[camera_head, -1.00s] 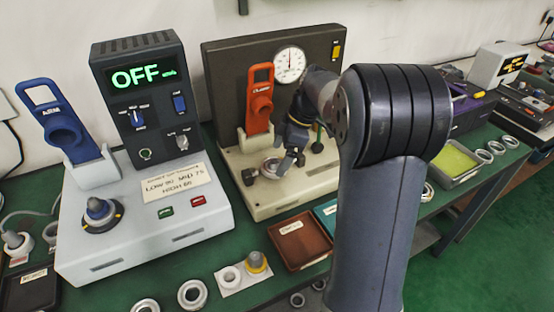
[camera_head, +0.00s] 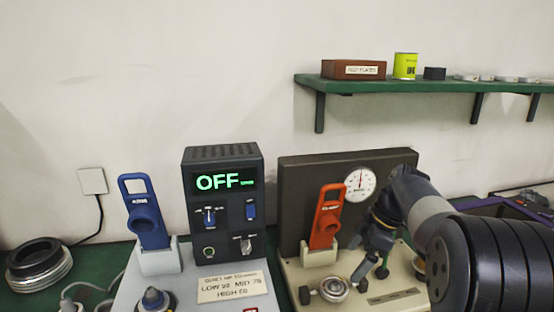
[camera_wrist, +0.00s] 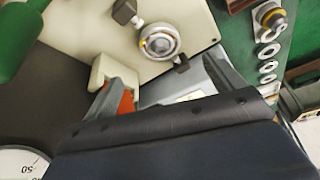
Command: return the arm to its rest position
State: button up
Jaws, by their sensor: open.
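My gripper (camera_head: 368,276) is open and empty, in front of the dark-backed gauge station. It hangs to the right of a metal bearing ring (camera_head: 334,288) that sits on the station's cream base (camera_head: 385,297). I cannot tell its exact height above the base. In the wrist view the ring (camera_wrist: 160,43) lies beyond the fingers, with nothing between them. My arm comes in from the right, and its dark elbow covers the lower right of the head view.
An orange-handled tool (camera_head: 326,222) and a round gauge (camera_head: 360,183) stand close to my gripper. Left is the heater unit (camera_head: 222,212) reading OFF, with a blue tool (camera_head: 147,218). A green wall shelf (camera_head: 430,86) hangs above right. The air above the stations is clear.

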aim_at(337, 283)
jog(key=x, duration=1)
jog(key=shift+b, duration=0.35)
jog(key=shift+d+m+t, duration=0.1)
jog(key=shift+m+t, duration=0.2)
jog(key=shift+m, duration=0.4)
